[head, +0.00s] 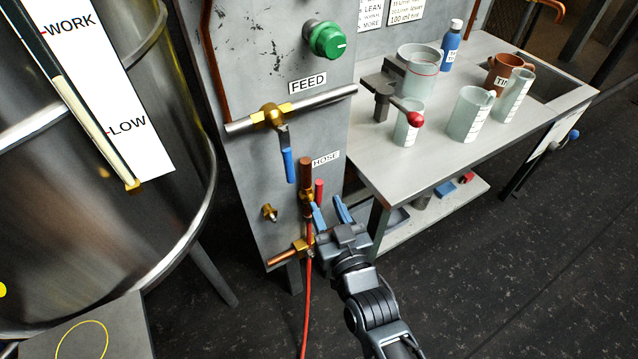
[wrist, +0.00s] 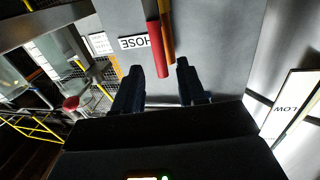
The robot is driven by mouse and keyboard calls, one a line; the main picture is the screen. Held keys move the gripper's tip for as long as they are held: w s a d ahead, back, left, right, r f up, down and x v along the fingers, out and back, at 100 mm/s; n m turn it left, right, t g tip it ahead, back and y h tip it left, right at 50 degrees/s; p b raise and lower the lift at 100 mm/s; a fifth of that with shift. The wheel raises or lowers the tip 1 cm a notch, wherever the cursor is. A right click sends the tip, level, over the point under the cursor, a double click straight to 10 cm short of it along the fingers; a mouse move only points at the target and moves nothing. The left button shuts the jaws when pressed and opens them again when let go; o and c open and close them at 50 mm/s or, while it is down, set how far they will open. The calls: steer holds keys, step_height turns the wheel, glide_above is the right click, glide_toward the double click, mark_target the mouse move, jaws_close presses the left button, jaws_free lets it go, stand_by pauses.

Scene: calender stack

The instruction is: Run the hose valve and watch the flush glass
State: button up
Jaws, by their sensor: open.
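The hose valve's red lever (head: 319,190) hangs under the HOSE label (head: 326,158) on the grey panel, beside a copper pipe (head: 305,172). In the wrist view the red lever (wrist: 157,50) points down into the gap between my fingertips, nearer the left one; no contact is visible. My gripper (head: 331,212) is open, with blue fingertips, just below and right of the lever. It also shows in the wrist view (wrist: 160,70). A red hose (head: 307,290) runs down from the lower brass fitting. A glass tube (head: 85,110) stands by the WORK and LOW marks on the tank; I cannot tell whether it is the flush glass.
The FEED valve's blue lever (head: 289,165) hangs above left. A green knob (head: 326,40) is higher up. A steel bench (head: 440,165) with several jugs and a red-knobbed tool (head: 415,119) stands to the right. The large tank (head: 100,230) is left. Dark floor lies open at lower right.

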mark_target(320, 193)
steer(key=b+x, duration=0.1)
steer(key=x, duration=0.5)
jaws_close()
stand_by(0.3)
